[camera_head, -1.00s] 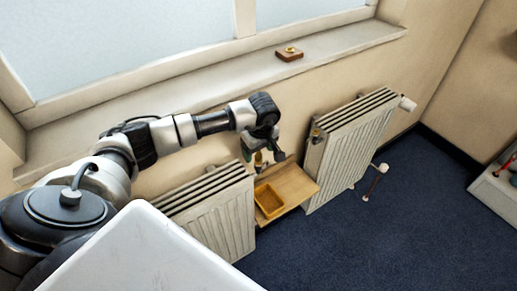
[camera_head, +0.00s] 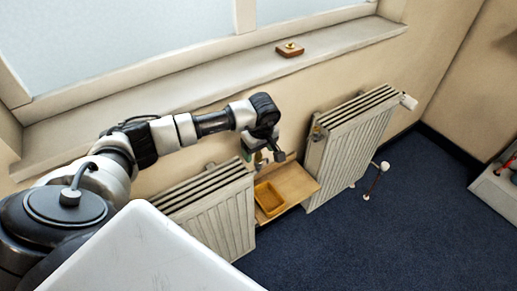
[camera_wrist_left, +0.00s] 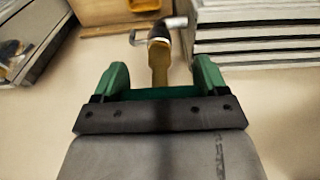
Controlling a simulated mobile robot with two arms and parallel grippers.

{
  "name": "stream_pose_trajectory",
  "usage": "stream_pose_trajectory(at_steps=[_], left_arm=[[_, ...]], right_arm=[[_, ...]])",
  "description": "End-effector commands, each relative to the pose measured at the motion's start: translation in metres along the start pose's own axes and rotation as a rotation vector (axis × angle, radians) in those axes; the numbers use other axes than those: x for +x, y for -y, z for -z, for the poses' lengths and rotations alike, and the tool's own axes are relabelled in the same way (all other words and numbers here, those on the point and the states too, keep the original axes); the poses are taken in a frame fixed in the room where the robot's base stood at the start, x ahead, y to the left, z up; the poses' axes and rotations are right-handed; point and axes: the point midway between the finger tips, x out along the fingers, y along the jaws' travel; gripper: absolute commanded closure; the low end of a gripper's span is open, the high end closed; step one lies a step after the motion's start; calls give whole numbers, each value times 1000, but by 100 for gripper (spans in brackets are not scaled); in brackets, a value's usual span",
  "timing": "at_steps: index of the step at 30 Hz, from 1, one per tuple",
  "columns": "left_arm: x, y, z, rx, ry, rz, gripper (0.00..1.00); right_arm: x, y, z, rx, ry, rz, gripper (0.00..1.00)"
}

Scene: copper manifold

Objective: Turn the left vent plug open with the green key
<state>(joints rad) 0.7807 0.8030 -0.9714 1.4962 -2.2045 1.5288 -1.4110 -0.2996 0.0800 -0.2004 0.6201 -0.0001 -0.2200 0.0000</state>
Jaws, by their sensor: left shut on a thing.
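My left gripper (camera_head: 266,157) is low beside the right end of the left radiator (camera_head: 222,214). In the left wrist view, green side pieces flank a narrow ochre-brass piece with a dark, silver-banded end. I take this to be the green key (camera_wrist_left: 158,68), held in my left gripper. Its far end is near the corner of the left radiator (camera_wrist_left: 255,45), by a small metal pipe. The left vent plug is not clearly visible behind the gripper and key; I cannot tell whether they are engaged. My right gripper is not in view.
A wooden shelf (camera_head: 297,183) with a yellow tray (camera_head: 269,199) sits between the radiators. The right radiator (camera_head: 345,155) has a brass fitting (camera_head: 317,131) at its upper left. A wooden block (camera_head: 290,50) lies on the windowsill. Blue carpet (camera_head: 350,245) is open in front.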

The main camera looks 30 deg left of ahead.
Motion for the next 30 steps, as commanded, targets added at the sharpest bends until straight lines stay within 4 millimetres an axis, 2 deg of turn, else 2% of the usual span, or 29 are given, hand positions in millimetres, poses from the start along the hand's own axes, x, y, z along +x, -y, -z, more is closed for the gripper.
stream_pose_trajectory(at_steps=[8,17,24,30], left_arm=[[2,0,0,-182,-1,22,48],[2,0,0,-207,0,25,48],[3,0,0,-383,1,48,48],[3,0,-1,-390,1,50,48]], right_arm=[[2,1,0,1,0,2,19],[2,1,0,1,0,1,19],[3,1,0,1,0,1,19],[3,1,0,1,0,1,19]])
